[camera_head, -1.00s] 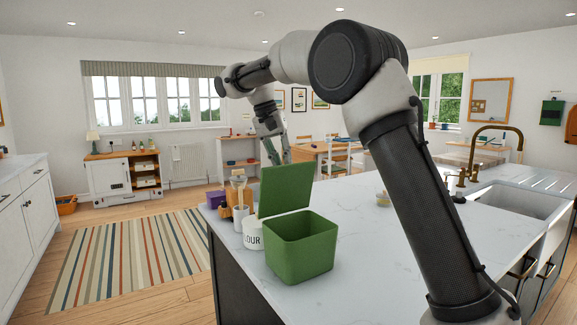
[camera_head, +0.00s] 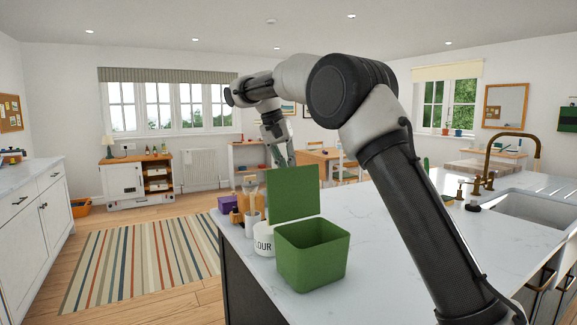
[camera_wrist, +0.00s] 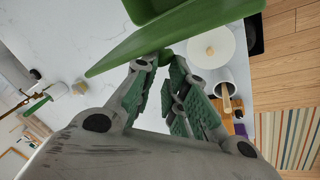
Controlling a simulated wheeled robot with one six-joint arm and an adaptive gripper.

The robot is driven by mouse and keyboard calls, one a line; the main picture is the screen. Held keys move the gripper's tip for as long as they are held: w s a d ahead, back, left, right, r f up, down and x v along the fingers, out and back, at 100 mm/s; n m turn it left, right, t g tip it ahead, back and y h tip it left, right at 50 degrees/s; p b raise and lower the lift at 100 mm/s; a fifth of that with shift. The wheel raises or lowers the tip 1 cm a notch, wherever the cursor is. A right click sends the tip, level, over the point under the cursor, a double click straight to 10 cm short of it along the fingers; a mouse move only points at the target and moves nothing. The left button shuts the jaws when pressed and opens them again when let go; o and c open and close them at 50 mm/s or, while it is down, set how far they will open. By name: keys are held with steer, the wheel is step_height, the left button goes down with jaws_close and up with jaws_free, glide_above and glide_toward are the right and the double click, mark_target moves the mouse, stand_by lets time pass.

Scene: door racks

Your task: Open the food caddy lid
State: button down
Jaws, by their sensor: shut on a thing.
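The green food caddy (camera_head: 312,262) stands on the white worktop with its open top showing a dark inside. Its green lid (camera_head: 293,193) is raised, standing roughly upright at the back edge of the caddy. My gripper (camera_head: 284,160) is behind the top of the lid in the head view, its tips partly hidden. In the wrist view my gripper (camera_wrist: 160,62) is shut on the edge of the lid (camera_wrist: 180,32), with the caddy body (camera_wrist: 150,8) beyond it at the top.
A white flour jar (camera_head: 263,240) stands close to the caddy's left, with a utensil pot (camera_head: 252,218) and a purple box (camera_head: 230,203) behind. A sink (camera_head: 535,208) with a brass tap is at the right.

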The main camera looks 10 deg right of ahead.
mark_target(286, 176)
steer(key=c, duration=1.3)
jaws_free()
steer(key=f, duration=0.2)
steer(key=a+f, duration=0.1)
steer(key=shift+s+a+g, duration=0.1)
steer(key=shift+s+g, duration=0.15)
steer(key=shift+g, duration=0.15)
steer(key=o, duration=0.7)
steer(key=shift+w+d+f, duration=0.15)
steer(key=shift+w+d, duration=0.1)
steer(key=shift+c, duration=0.7)
steer(key=shift+c, duration=0.2)
steer(key=shift+r, duration=0.35)
steer(key=shift+c, duration=0.4)
steer(key=v, duration=0.6)
steer(key=shift+r, duration=0.25)
steer(key=c, duration=0.4)
steer(key=shift+r, duration=0.4)
